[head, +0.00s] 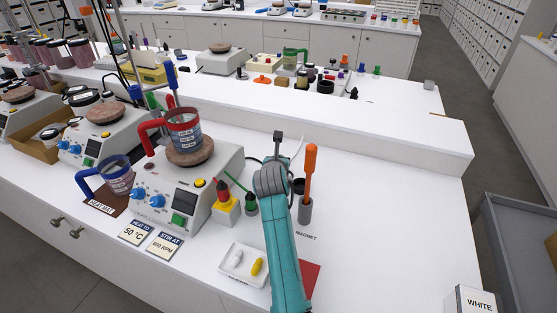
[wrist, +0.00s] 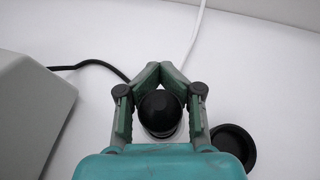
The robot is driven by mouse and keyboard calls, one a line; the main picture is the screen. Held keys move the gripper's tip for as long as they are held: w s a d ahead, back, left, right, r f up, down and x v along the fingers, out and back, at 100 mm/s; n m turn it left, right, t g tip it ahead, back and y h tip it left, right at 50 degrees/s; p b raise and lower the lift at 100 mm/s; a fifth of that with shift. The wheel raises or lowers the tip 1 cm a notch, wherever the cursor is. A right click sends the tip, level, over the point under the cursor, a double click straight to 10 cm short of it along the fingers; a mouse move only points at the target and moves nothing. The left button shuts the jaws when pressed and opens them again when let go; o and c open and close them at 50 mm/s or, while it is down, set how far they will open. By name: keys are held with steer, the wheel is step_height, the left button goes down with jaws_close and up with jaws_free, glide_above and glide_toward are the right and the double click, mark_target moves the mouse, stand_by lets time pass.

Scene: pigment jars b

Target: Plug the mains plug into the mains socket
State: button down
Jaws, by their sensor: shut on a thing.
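In the wrist view my gripper (wrist: 160,70) has its green-padded fingers closed around a black, rounded body (wrist: 161,108), which looks like the mains plug. Something pale shows just below it, partly hidden by the gripper. A black cable (wrist: 95,64) runs from the left and goes out of sight behind the left finger. A white cable (wrist: 194,38) runs up from behind the fingertips. I cannot make out the mains socket, or whether the plug touches it.
A hotplate (head: 205,199) with a red-handled beaker (head: 185,131) stands left of my arm. A grey holder (head: 305,211) with an orange-handled tool (head: 311,160) stands close on the right. A white tray (head: 228,274) lies in front. The bench is clear farther right.

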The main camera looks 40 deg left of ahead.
steer(key=shift+f, duration=0.35)
stand_by(0.6)
steer(key=shift+s+f, duration=0.1)
steer(key=shift+f, duration=0.5)
steer(key=c, duration=0.7)
jaws_free()
steer(key=shift+f, duration=0.1)
steer(key=shift+s+d, duration=0.1)
steer(key=shift+w+r+v, duration=0.1)
steer(key=shift+r+v, duration=0.15)
steer(key=shift+v, duration=1.1)
steer(key=shift+w+r+v, duration=0.1)
steer(key=shift+r+v, duration=0.15)
steer(key=shift+v, duration=1.1)
steer(key=shift+w+r+v, duration=0.1)
steer(key=shift+r+v, duration=0.15)
steer(key=shift+v, duration=1.1)
